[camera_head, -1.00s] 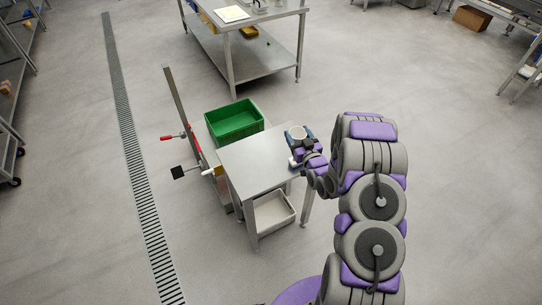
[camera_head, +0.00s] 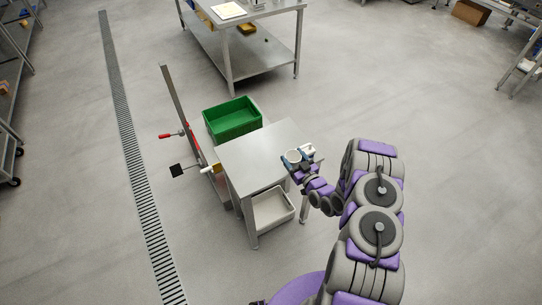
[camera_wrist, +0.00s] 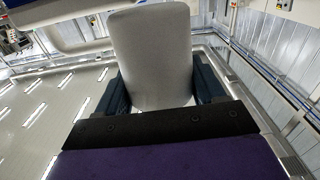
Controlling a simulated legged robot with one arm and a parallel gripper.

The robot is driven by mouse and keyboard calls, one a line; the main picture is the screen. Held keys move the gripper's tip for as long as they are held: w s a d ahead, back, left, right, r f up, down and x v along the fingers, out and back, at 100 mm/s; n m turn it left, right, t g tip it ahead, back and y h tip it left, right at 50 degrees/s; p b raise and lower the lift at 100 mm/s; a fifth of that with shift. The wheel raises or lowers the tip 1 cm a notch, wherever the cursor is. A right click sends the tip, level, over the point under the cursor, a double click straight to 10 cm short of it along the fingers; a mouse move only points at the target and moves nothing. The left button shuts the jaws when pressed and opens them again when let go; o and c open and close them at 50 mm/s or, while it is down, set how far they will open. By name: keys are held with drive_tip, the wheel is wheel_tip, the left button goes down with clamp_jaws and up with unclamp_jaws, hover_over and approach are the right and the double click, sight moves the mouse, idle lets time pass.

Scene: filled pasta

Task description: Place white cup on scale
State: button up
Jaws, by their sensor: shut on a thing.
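The white cup (camera_head: 293,156) is between the fingers of my gripper (camera_head: 297,160), at the right edge of a small steel table in the head view. In the wrist view the cup (camera_wrist: 152,50) fills the middle as a pale grey-white body, with the dark blue fingers of my gripper (camera_wrist: 158,88) shut on its two sides. The cup's mouth faces up in the head view. Whether the cup is over the table or just beside its edge is hard to tell. I cannot pick out a scale with certainty.
The small steel table (camera_head: 249,154) has a clear top. A green crate (camera_head: 232,119) stands behind it, and a white bin (camera_head: 272,208) sits below. A post (camera_head: 181,110) with red and black handles is at left. A larger steel table (camera_head: 262,62) stands farther back.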

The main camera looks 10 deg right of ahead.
drive_tip(key=w+a, duration=0.2)
drive_tip(key=a, duration=0.1)
drive_tip(key=w+a+f+b, duration=0.1)
drive_tip(key=w+a, duration=0.1)
drive_tip(key=a, duration=0.1)
drive_tip(key=w+a, duration=0.2)
drive_tip(key=a, duration=0.1)
drive_tip(key=shift+w+a+f+b, duration=0.1)
drive_tip(key=shift+w+f+b, duration=0.1)
drive_tip(key=shift+b, duration=0.15)
drive_tip(key=f, duration=0.1)
drive_tip(key=a+f+b, duration=0.1)
drive_tip(key=shift+f, duration=0.35)
drive_tip(key=shift+d+f, duration=0.1)
drive_tip(key=shift+f, duration=0.15)
drive_tip(key=shift+d+r, duration=0.1)
drive_tip(key=shift+d, duration=0.65)
drive_tip(key=o, duration=0.6)
drive_tip(key=shift+d, duration=0.1)
drive_tip(key=o, duration=0.4)
drive_tip(key=shift+a, duration=0.7)
